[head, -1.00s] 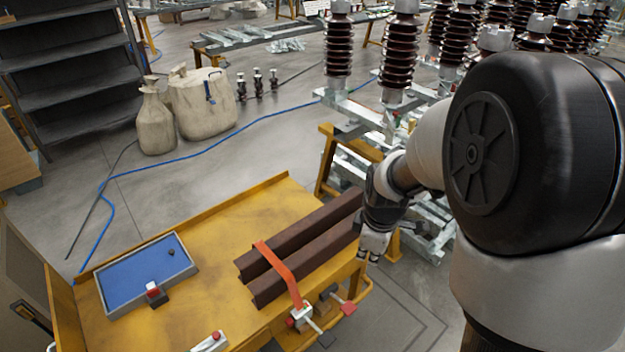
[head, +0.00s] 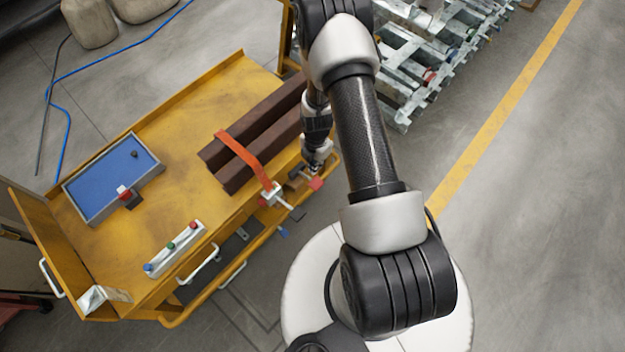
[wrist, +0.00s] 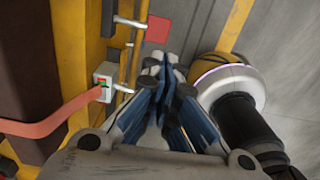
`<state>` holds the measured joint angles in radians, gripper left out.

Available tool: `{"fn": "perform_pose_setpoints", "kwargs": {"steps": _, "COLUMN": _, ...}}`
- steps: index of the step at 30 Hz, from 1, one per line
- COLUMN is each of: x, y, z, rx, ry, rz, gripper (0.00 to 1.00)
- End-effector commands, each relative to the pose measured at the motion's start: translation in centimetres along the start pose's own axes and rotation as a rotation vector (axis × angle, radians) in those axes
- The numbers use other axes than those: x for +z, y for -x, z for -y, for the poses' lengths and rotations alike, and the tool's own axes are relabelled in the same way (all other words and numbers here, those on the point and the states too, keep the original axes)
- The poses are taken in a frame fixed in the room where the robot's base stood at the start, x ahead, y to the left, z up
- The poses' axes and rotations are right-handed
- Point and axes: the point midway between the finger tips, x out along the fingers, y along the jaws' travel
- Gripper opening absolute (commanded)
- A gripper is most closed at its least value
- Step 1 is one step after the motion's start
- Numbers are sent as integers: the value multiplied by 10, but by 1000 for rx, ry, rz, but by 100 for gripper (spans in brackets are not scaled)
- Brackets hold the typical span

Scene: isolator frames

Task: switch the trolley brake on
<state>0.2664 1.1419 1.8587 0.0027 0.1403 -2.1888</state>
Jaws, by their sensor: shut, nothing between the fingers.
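The yellow trolley (head: 185,200) stands at the left in the head view. At its right end, a white box (head: 270,196) with a red and green marking sits at the edge; it also shows in the wrist view (wrist: 103,82). I cannot tell which part is the brake. My gripper (head: 317,167) appears just above the red pad, shut and empty; its fingers (wrist: 163,70) touch nothing visible.
Two brown beams (head: 255,140) under an orange strap (head: 242,157) lie on the trolley. A blue-lined tray (head: 105,180) and a button strip (head: 175,248) sit further left. A metal rack (head: 420,55) stands behind. The floor to the right is clear.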

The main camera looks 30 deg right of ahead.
Motion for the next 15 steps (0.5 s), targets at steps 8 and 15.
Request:
{"fn": "perform_pose_setpoints", "kwargs": {"steps": 8, "x": 0, "y": 0, "z": 0, "rx": 0, "ry": 1, "rz": 0, "gripper": 0}}
{"fn": "perform_pose_setpoints", "kwargs": {"steps": 15, "x": -1, "y": -20, "z": 1, "rx": -2, "ry": 0, "rz": -2, "gripper": 0}}
